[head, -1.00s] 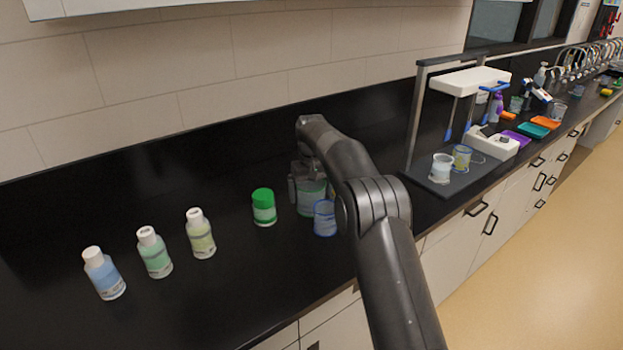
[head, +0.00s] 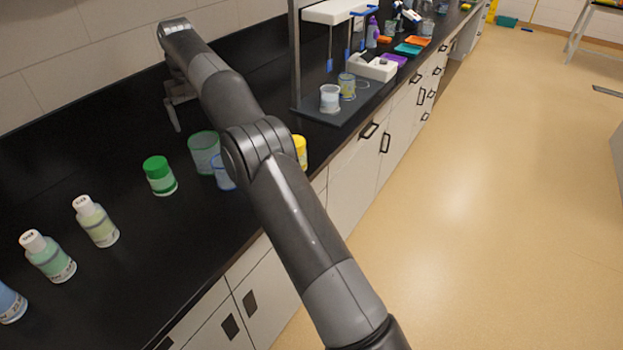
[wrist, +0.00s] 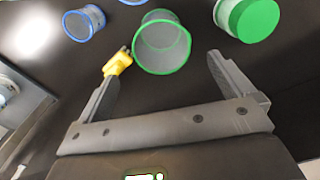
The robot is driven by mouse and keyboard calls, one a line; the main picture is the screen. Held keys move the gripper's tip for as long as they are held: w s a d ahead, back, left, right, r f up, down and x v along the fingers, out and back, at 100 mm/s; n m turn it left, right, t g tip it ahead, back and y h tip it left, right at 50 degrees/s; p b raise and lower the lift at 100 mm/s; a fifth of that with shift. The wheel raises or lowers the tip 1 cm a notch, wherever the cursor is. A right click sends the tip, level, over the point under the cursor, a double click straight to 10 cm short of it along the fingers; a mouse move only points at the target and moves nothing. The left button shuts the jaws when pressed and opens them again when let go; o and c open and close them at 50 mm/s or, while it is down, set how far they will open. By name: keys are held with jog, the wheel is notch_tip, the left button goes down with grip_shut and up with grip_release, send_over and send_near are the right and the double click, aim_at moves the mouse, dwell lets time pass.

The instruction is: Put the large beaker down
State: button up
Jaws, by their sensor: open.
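The large beaker is the green-rimmed one (head: 205,147), standing upright on the black counter. In the wrist view (wrist: 162,45) it is ahead of my fingers, slightly beyond their tips. My gripper (head: 178,112) is open and empty, apart from the beaker on its wall side; its two fingers also show in the wrist view (wrist: 163,62). A smaller blue-rimmed beaker (head: 222,172) stands close beside the large one, partly hidden by my arm in the head view.
A green-capped jar (head: 160,176) stands left of the beakers. White-capped bottles (head: 97,222) stand farther left. A yellow object (head: 300,150) shows behind my arm. A dark stand (head: 335,112) holding two beakers is to the right. Counter between jar and wall is clear.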

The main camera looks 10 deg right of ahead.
jog(key=s+d+r+m+t, duration=0.1)
jog(key=s+d+r, duration=0.6)
jog(key=d+r, duration=0.3)
jog(key=s+d+r+m+t, duration=0.1)
jog(key=s+d+r, duration=0.25)
jog(key=s, duration=0.25)
jog(key=s+d+r+m+t, duration=0.1)
jog(key=s+d+r, duration=0.1)
jog(key=s+d, duration=0.3)
jog(key=s+d+f+t, duration=0.1)
jog(key=s+d+f, duration=0.2)
jog(key=s, duration=0.6)
jog(key=s+d+f+m, duration=0.1)
jog(key=s+d+f, duration=0.2)
jog(key=s, duration=0.7)
jog(key=s+d+f+m+t, duration=0.1)
jog(key=s+d+f, duration=0.3)
jog(key=s, duration=0.5)
jog(key=shift+s+f+t, duration=0.2)
jog(key=shift+f+t, duration=0.1)
jog(key=shift+f, duration=0.8)
jog(key=shift+d, duration=0.1)
